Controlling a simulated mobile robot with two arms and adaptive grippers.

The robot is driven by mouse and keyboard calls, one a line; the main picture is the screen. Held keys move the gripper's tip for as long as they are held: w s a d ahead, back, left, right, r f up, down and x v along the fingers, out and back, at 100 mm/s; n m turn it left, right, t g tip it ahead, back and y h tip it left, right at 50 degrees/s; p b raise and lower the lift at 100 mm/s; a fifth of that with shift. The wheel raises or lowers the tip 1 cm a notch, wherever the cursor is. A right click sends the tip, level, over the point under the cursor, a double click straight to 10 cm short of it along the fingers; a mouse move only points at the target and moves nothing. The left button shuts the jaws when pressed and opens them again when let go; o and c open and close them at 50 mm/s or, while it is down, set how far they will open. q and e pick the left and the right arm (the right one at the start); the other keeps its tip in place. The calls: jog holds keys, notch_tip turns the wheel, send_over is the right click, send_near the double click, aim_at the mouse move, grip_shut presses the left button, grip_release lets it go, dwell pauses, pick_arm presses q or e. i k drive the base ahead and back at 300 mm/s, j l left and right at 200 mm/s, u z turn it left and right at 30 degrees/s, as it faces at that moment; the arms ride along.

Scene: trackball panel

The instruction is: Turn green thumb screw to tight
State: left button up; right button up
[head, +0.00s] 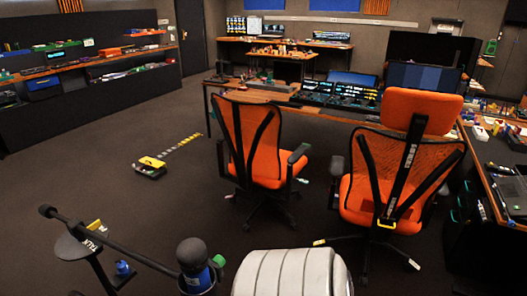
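A small green knob-like piece (219,260) shows at the bottom, just right of a dark rounded head (192,252) with a blue part below it. It may be the green thumb screw, but it is too small to tell how tight it is. A dark boom (115,243) runs from the left down to this head, like a microphone stand. Neither of my grippers is in view.
A white ribbed rounded shape (288,275) fills the bottom middle; I cannot tell what it is. Two orange chairs (248,130) (421,108) stand before a console desk (250,95). A yellow-and-black item (150,166) lies on the floor. Floor at left is mostly clear.

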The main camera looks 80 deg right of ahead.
aim_at(219, 260)
jog(key=k+l, duration=0.1)
jog(key=l, duration=0.3)
jog(key=k+l, duration=0.15)
jog(key=l, duration=0.25)
jog(key=k+l, duration=0.1)
jog(key=l, duration=0.3)
jog(key=k+l, duration=0.15)
jog(key=l, duration=0.25)
jog(key=k+l, duration=0.1)
jog(key=l, duration=0.3)
jog(key=i+l+u, duration=0.1)
jog(key=u, duration=0.35)
jog(key=l+u, duration=0.15)
jog(key=u, duration=0.3)
jog(key=l+u, duration=0.2)
jog(key=u, duration=0.3)
jog(key=i+l+u, duration=0.1)
jog(key=u, duration=0.35)
jog(key=l+u, duration=0.25)
jog(key=u, duration=0.2)
jog(key=k, duration=0.05)
